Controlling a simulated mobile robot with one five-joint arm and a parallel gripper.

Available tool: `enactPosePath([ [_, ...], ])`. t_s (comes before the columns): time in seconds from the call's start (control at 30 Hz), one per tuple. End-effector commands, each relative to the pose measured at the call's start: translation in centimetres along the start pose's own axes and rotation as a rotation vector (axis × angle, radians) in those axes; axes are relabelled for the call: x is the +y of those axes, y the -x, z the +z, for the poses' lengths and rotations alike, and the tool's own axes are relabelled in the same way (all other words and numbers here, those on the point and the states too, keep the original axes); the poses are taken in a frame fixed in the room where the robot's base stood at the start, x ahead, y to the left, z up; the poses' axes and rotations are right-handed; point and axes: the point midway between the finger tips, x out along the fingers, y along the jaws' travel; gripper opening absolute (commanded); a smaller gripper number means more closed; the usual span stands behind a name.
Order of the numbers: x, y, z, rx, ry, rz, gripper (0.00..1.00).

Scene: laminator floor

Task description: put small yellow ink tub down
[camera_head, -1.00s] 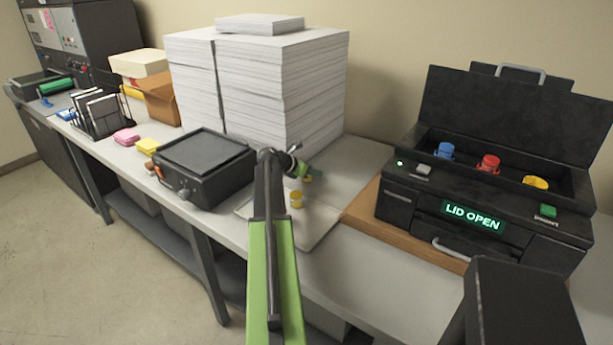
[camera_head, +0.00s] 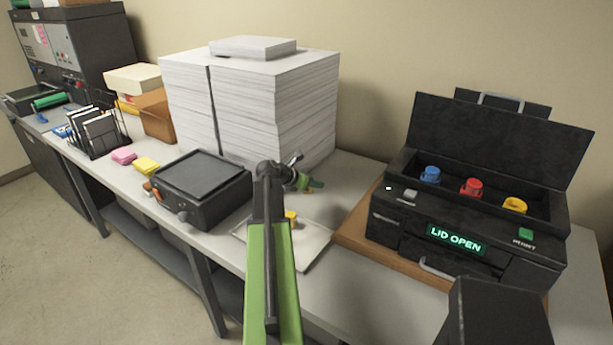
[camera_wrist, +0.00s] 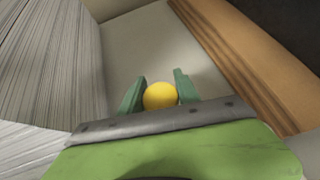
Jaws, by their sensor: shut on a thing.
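My gripper (camera_head: 312,184) is over the bench between the paper stacks and the black machine, fingers pointing away from me. In the wrist view its green fingers (camera_wrist: 160,92) are shut on the small yellow ink tub (camera_wrist: 160,97), seen from its round end. In the head view the held tub is hidden by the gripper. The wrist view shows bare grey bench beyond the tub; I cannot tell whether the tub touches it. Another yellow tub (camera_head: 291,216) stands on the pale tray (camera_head: 312,242), partly hidden behind my arm.
Tall paper stacks (camera_head: 245,105) stand left of my gripper. The black machine (camera_head: 470,190), lid open, with blue, red and yellow tubs inside, sits on a wooden board (camera_head: 352,232) to the right. A dark flat device (camera_head: 203,185) is at left. Bare bench (camera_head: 345,180) lies between.

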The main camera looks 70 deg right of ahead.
Motion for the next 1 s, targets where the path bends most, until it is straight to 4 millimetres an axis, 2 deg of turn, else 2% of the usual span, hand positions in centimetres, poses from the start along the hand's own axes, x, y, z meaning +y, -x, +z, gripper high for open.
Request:
enactPosePath([
  [0.03, -1.4, 1.3, 0.7, 0.000, 0.000, 0.000, 0.00],
  [0.2, -3.7, 2.6, 1.4, 0.000, -0.001, 0.000, 0.00],
  [0.5, -4.8, 3.2, 1.6, 0.000, 0.000, 0.001, 0.00],
  [0.6, -4.8, 3.7, 2.4, -0.002, -0.002, -0.002, 0.00],
  [0.67, -4.7, 4.4, 3.8, -0.006, -0.006, -0.008, 0.00],
  [0.73, -4.7, 5.8, 6.1, -0.013, -0.014, -0.021, 0.00],
  [0.9, -4.8, 9.8, 13.2, -0.043, -0.044, -0.067, 0.00],
  [1.0, -4.8, 11.6, 16.5, -0.062, -0.062, -0.091, 0.00],
])
